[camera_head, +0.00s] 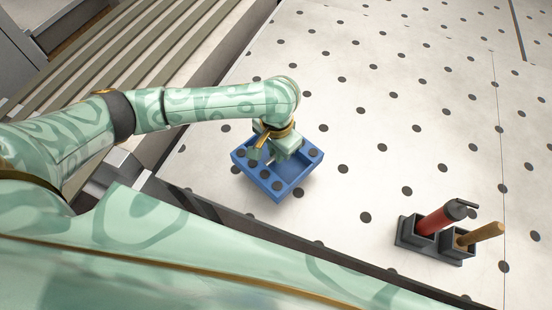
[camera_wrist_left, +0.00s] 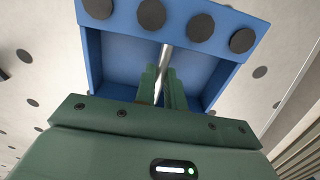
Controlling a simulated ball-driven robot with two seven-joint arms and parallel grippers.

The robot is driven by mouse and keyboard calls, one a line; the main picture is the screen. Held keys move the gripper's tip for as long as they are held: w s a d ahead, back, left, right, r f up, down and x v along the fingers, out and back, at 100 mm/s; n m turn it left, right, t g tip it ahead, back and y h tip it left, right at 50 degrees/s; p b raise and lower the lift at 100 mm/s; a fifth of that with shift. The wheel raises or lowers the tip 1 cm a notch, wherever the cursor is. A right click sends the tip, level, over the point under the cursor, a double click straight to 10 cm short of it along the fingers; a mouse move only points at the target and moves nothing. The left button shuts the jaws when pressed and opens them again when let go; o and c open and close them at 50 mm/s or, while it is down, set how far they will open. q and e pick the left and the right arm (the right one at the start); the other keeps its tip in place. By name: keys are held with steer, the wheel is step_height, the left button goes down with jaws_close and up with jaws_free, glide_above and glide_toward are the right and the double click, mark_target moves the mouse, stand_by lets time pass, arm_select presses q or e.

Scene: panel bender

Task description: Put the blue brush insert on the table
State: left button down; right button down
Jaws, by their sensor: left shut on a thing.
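The blue brush insert (camera_head: 272,184) is a blue box with black round spots along its rim, over the white dotted table (camera_head: 350,120) near its front edge. My left gripper (camera_head: 276,150) reaches down into it from above and is shut on it. In the left wrist view, the fingers (camera_wrist_left: 162,90) close on a thin light bar inside the blue insert (camera_wrist_left: 205,75). I cannot tell for sure whether the insert's underside touches the table. My right gripper is not in view.
A dark two-part holder (camera_head: 413,232) stands at the lower right of the table, with a red cylinder (camera_head: 436,219) and a wooden handle (camera_head: 484,233) in it. The table behind the insert is clear. Slatted grey rails (camera_head: 150,50) lie at the upper left.

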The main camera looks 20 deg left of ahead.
arm_select(q)
steer(key=shift+w+a+f, duration=0.2)
steer(key=shift+w+f, duration=0.2)
steer(key=shift+f, duration=0.15)
steer(key=f, duration=0.1)
steer(key=f+b, duration=0.2)
steer(key=f, duration=0.1)
steer(key=shift+w+a, duration=0.25)
steer(key=shift+w, duration=0.1)
steer(key=shift+r, duration=0.15)
steer(key=c, duration=1.5)
jaws_free()
steer(key=shift+f, duration=0.2)
steer(key=shift+r, duration=0.25)
step_height(320, 180, up, 12)
steer(key=p, duration=0.4)
steer(key=shift+s+f, duration=0.1)
